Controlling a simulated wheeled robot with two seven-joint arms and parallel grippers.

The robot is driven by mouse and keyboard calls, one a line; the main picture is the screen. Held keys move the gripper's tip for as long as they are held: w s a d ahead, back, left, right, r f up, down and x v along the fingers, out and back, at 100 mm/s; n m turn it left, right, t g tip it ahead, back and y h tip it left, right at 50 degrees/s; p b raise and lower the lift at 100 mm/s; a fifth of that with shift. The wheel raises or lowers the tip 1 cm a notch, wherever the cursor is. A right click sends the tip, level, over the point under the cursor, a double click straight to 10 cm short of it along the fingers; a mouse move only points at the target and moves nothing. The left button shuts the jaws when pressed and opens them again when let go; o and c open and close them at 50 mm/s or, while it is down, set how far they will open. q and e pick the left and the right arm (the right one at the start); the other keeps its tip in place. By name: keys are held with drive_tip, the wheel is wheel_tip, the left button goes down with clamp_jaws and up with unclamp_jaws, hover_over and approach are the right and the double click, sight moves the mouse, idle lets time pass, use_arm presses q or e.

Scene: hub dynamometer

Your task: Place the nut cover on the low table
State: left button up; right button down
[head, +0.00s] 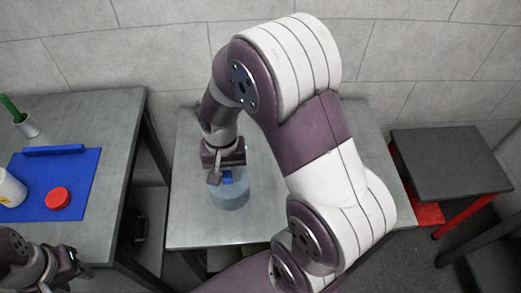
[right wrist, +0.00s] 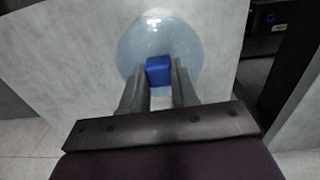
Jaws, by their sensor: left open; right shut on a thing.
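My right gripper (head: 226,176) is shut on a small blue block (head: 228,181), also seen between the fingers in the right wrist view (right wrist: 159,70). The block is on or just above a pale blue round body (head: 232,197), which shows as a disc in the right wrist view (right wrist: 190,40). I cannot tell whether the block and disc are one piece, or which is the nut cover. My left gripper (head: 72,257) is open and empty at the lower left. A low dark-topped table (head: 452,165) with red legs stands at the right.
The round body is at the middle grey table (head: 190,225), partly hidden by my right arm. The left table (head: 105,130) holds a blue mat (head: 85,165), a red disc (head: 58,198), a white bottle (head: 10,190) and a metal cup (head: 27,125). The low table's top is clear.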

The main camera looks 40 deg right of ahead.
drive_tip(key=w+d+f, duration=0.7)
drive_tip(key=w+f, duration=0.1)
drive_tip(key=f, duration=0.2)
drive_tip(key=shift+d+f, duration=0.25)
drive_tip(key=shift+f, duration=0.15)
drive_tip(key=c, duration=0.9)
unclamp_jaws()
drive_tip(key=shift+w, duration=0.1)
drive_tip(key=shift+o, duration=0.2)
